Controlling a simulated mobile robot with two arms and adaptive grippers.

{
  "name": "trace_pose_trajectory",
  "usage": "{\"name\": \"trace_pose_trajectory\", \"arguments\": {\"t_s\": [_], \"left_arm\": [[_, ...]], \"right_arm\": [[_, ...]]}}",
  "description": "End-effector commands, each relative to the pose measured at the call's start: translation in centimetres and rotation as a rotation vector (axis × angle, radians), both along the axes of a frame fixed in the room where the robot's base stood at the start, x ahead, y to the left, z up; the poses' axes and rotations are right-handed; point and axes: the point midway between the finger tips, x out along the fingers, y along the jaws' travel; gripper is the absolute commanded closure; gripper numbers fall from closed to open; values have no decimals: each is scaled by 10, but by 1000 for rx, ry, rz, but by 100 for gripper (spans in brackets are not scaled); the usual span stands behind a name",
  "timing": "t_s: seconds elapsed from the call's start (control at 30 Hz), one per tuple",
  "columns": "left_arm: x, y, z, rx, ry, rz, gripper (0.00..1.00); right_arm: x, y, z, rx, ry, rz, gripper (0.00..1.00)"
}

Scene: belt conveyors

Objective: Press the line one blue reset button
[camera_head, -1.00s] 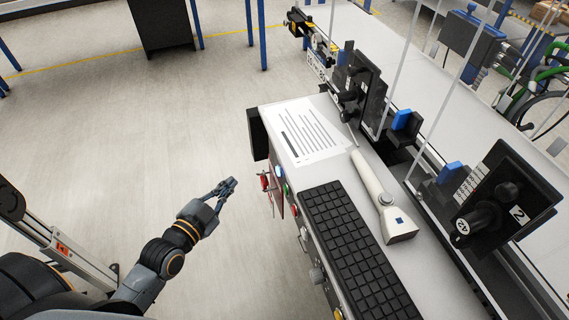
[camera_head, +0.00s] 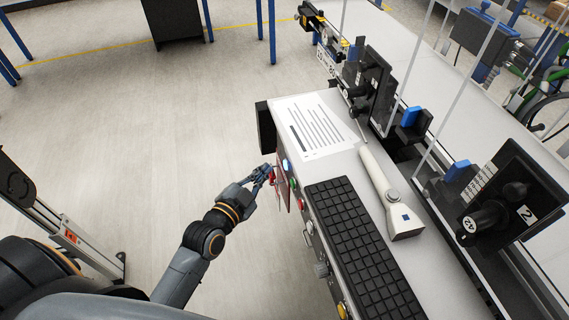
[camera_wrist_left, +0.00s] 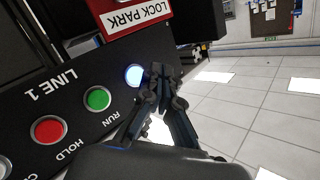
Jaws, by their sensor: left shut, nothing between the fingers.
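The line one panel (camera_wrist_left: 60,100) shows in the left wrist view with the label LINE 1. Its blue button (camera_wrist_left: 134,75) is lit and lies just left of my left gripper's fingertips (camera_wrist_left: 157,76). In the head view the blue button (camera_head: 285,165) glows on the side of the console, close to my left gripper (camera_head: 266,171). The gripper is shut and empty, with its tips near the panel; I cannot tell whether they touch it. A green RUN button (camera_wrist_left: 97,98) and a red HOLD button (camera_wrist_left: 48,130) sit in the same row. My right gripper is out of view.
A red LOCK PARK plate (camera_wrist_left: 130,14) is beside the buttons. On the console top are a paper sheet (camera_head: 312,125), a black keyboard (camera_head: 352,250) and a white scanner (camera_head: 388,190). Open floor (camera_head: 140,120) lies left of the console.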

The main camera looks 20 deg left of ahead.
Motion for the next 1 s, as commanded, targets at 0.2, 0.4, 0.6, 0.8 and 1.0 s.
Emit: {"name": "trace_pose_trajectory", "arguments": {"t_s": [0.2,0.4,0.6,0.8,1.0], "left_arm": [[10,-13,1,-1,-1,0,100],[11,-16,1,0,1,-1,100],[11,-15,1,0,0,-1,100],[11,-15,1,0,0,-1,100],[11,-15,1,0,0,-1,100]], "right_arm": [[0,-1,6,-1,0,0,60],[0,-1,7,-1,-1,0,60],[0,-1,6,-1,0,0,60],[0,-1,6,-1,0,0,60],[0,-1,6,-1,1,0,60]]}}
